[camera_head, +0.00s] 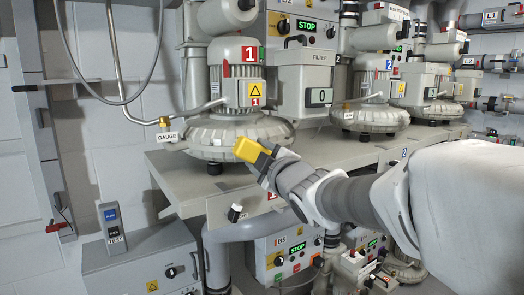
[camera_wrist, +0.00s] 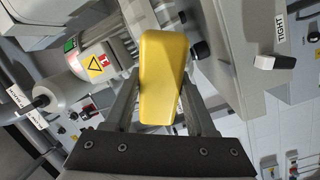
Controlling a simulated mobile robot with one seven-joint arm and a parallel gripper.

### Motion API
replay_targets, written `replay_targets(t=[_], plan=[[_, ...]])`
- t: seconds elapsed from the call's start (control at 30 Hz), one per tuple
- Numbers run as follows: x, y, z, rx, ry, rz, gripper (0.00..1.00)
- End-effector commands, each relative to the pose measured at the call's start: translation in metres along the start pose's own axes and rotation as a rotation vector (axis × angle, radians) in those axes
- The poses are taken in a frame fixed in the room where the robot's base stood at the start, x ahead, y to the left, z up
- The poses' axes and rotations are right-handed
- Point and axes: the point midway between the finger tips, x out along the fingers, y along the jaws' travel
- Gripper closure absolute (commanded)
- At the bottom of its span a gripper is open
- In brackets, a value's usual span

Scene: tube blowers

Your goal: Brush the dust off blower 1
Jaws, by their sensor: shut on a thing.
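Blower 1 (camera_head: 236,78) stands upright on the grey bench, with a red "1" tag and a round ribbed casing (camera_head: 215,134) at its base. Its finned motor, with a yellow warning label, lies at the left in the wrist view (camera_wrist: 98,62). My gripper (camera_head: 262,157) is shut on a yellow block-shaped tool, probably the brush (camera_head: 249,148), at the front right of the casing. The yellow brush fills the middle of the wrist view (camera_wrist: 160,75) between the two fingers. No bristles show. I cannot tell whether it touches the casing, and no dust can be made out clearly.
A filter box (camera_head: 304,78) stands just right of blower 1, then blower 2 (camera_head: 369,117). A gauge pipe (camera_head: 188,112) joins blower 1 from the left. The bench (camera_head: 172,165) has some bare top at its left front. Control boxes and pipes sit below.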

Motion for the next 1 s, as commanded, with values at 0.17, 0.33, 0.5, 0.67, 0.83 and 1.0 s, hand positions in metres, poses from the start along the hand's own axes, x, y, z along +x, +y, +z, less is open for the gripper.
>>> replay_targets(t=[0.17, 0.33, 0.5, 0.67, 0.83, 1.0], plan=[[0.0, 0.0, 0.0, 0.0, 0.0, 0.001, 0.89], [-0.002, 0.0, 0.0, 0.0, 0.0, 0.001, 0.89], [-0.015, 0.002, -0.001, -0.002, 0.0, 0.001, 0.89], [-0.028, 0.002, -0.001, -0.001, 0.0, 0.002, 0.89], [-0.031, 0.001, -0.002, -0.002, 0.003, 0.002, 0.89], [-0.031, 0.001, -0.003, -0.003, 0.004, 0.003, 0.89]])
